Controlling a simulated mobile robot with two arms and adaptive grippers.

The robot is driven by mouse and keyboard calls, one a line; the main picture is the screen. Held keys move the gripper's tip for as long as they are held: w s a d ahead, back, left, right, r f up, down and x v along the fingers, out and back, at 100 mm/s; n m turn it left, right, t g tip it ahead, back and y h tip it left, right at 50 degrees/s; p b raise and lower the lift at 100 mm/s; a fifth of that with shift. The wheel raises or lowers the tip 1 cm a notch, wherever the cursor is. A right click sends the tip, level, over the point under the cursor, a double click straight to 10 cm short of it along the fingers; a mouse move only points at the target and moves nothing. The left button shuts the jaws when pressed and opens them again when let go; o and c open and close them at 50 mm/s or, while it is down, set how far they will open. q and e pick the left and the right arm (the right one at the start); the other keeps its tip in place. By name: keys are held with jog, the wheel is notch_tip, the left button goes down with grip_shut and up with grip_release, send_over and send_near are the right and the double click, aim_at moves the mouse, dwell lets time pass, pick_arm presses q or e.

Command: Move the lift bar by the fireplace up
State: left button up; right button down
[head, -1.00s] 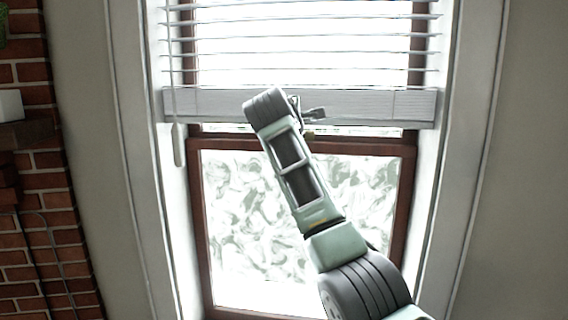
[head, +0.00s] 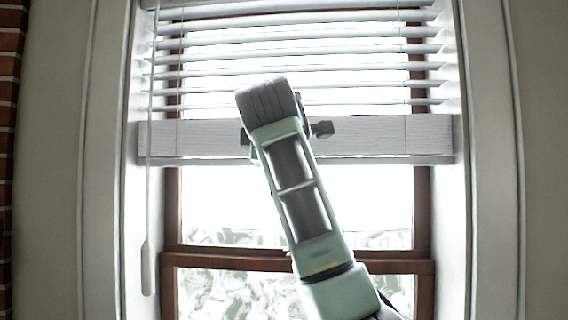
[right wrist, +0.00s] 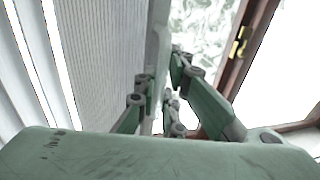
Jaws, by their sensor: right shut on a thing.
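The lift bar (head: 390,137) is the wide white bottom rail of the window blind, roughly level across the window in the head view. My right gripper (head: 300,130) is at the bar's middle, partly hidden behind my own wrist. In the right wrist view, the right gripper's green fingers (right wrist: 162,95) are shut on the edge of the bar (right wrist: 105,35), with one finger on each side. The exact contact is hard to see. My left gripper is not in view.
A pull cord with a white wand (head: 147,268) hangs at the left. The brown window sash (head: 400,266) lies below, with open glass between. White window trim stands on both sides, brick (head: 10,100) at far left.

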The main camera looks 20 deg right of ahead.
jog(key=shift+s+r, duration=0.1)
jog(key=shift+r, duration=0.35)
jog(key=c, duration=2.2)
grip_release()
jog(key=o, duration=0.4)
jog(key=shift+f, duration=0.15)
jog(key=shift+c, duration=0.2)
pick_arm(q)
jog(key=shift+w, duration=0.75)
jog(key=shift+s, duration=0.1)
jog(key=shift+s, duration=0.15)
pick_arm(e)
jog(key=v, duration=1.1)
jog(key=shift+s+a, duration=0.25)
jog(key=shift+s, duration=0.1)
jog(key=shift+f, duration=0.2)
